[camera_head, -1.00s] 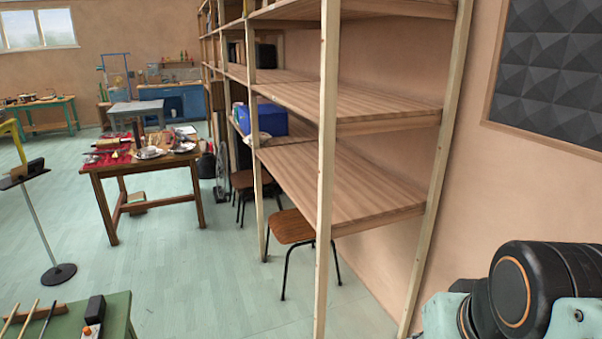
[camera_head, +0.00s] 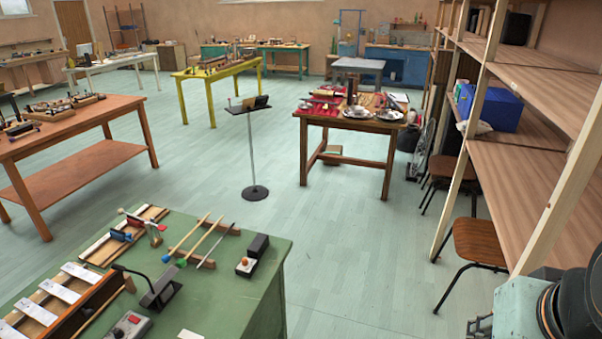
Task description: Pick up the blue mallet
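Several thin sticks lean on a small wooden rest on the green table at the lower left. One light stick has a small blue head (camera_head: 166,258) at its near end. The stick beside it has a greenish head (camera_head: 181,263). A short thick blue piece (camera_head: 121,236) lies on a wooden frame to their left. I cannot tell for certain which of these is the blue mallet. My arm shows at the lower right, far from the green table. A small dark part beside it may belong to my gripper, but its fingers are not clear.
The green table (camera_head: 225,290) also holds a row of white-topped bars (camera_head: 62,287) and a black box (camera_head: 258,246). A thin stand (camera_head: 252,150) rises behind it. Wooden shelves (camera_head: 530,190) and a stool (camera_head: 478,242) are at the right. Clear floor (camera_head: 350,260) lies between.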

